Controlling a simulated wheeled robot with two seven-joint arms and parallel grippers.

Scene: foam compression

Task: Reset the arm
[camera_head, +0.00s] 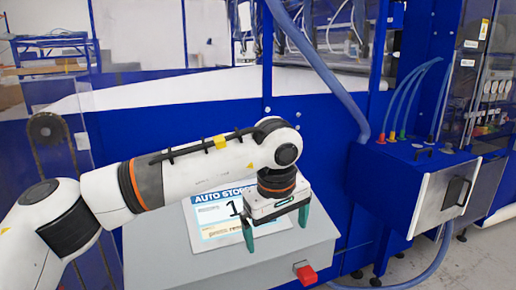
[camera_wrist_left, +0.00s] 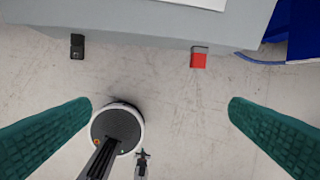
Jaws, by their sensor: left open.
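My left arm (camera_head: 180,178) comes in from the left in the head view and bends down at the wrist. My left gripper (camera_head: 277,240) points down with its two green fingers wide apart, in front of the grey box's top. Nothing is between the fingers. In the left wrist view the green fingers (camera_wrist_left: 160,118) stand at the left and right edges, with floor and a round base part of mine between them. My right gripper is in neither view.
A grey box (camera_head: 150,240) carries an "AUTO STOP" sign (camera_head: 210,222) and a red button (camera_head: 306,273), also seen in the left wrist view (camera_wrist_left: 198,60). A blue machine (camera_head: 330,150) with hoses stands behind. A blue cabinet (camera_head: 395,185) is at right. Floor is free at lower right.

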